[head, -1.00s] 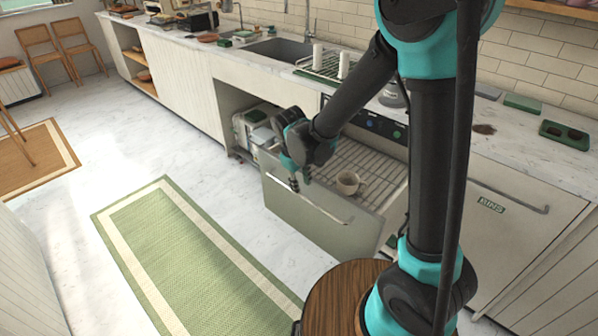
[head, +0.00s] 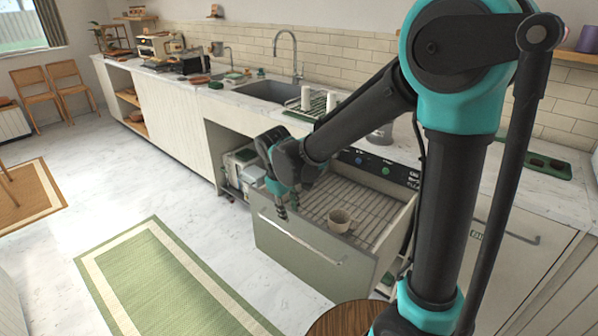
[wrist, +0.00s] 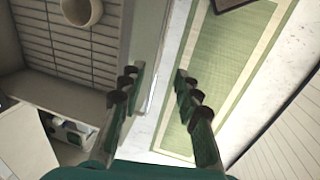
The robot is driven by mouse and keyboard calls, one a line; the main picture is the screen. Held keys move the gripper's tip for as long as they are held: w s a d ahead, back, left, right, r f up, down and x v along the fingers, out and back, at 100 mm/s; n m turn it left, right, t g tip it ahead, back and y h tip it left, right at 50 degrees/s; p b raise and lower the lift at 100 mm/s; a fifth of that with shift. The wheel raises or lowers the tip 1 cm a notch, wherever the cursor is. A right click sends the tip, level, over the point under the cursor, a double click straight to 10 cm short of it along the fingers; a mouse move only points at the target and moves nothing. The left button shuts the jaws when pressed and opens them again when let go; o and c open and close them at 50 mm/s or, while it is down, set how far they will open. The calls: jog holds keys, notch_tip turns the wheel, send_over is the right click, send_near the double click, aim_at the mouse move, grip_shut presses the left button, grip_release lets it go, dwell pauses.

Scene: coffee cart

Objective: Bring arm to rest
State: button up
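My gripper (head: 287,208) hangs in front of the left part of the pulled-out dishwasher drawer (head: 283,247), near its front panel. The wrist view shows my gripper (wrist: 157,85) with its two fingers spread apart and nothing between them. The drawer's top edge runs close by the left finger; I cannot tell if they touch. A beige cup (head: 339,220) stands on the drawer's wire rack, and the cup shows at the top of the wrist view (wrist: 82,10). My arm is bent over the drawer from the right.
The counter (head: 226,96) with a sink (head: 272,91) runs along the wall behind. A drying rack (head: 313,105) stands on it. A green rug (head: 172,280) lies on the floor at left. The open bay left of the drawer holds a grey machine (head: 240,168).

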jog(key=s+d+m, duration=0.1)
jog(key=d+m, duration=0.1)
jog(key=d, duration=0.4)
jog(key=s+d+m, duration=0.2)
jog(key=d, duration=0.5)
jog(key=s+d+f+m+t+y, duration=0.1)
jog(key=d+m, duration=0.1)
jog(key=d, duration=0.5)
jog(key=shift+s+d+m, duration=0.1)
jog(key=shift+s+m, duration=0.25)
jog(key=shift+m, duration=0.05)
jog(key=s+d+f+m+t, duration=0.1)
jog(key=s+d+f+m, duration=0.1)
jog(key=s+d+m, duration=0.2)
jog(key=s+d, duration=0.1)
jog(key=d, duration=0.2)
jog(key=shift+s+f, duration=0.25)
jog(key=shift+s, duration=0.1)
